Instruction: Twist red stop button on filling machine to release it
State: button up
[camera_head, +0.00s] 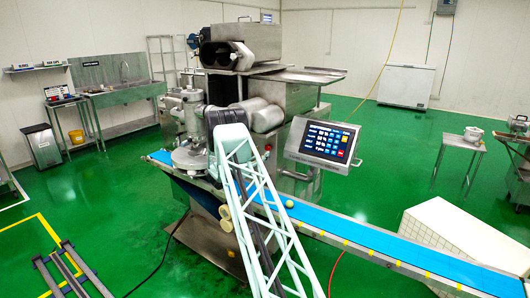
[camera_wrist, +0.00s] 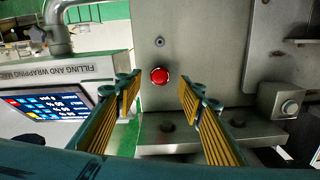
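The red stop button (camera_wrist: 159,76) shows in the wrist view as a round red knob on the grey metal face of the filling machine (camera_wrist: 205,50). My gripper (camera_wrist: 158,98) is open, with its two yellow-padded fingers apart on the left and right. The button lies between the finger lines, a little beyond the tips in the picture, and nothing is held. In the head view the filling machine (camera_head: 285,92) stands at the centre, and my lattice arm crosses in front of it.
A tilted control screen (camera_head: 329,139) stands right of the arm, and also shows at left in the wrist view (camera_wrist: 45,104). A grey box with a round knob (camera_wrist: 288,104) sits right of the fingers. A blue conveyor (camera_head: 370,238) runs below.

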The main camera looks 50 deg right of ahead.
aim_at(266, 149)
jog(key=shift+w+d, duration=0.1)
jog(key=shift+d, duration=2.35)
jog(key=shift+c, duration=0.7)
jog(key=c, duration=0.7)
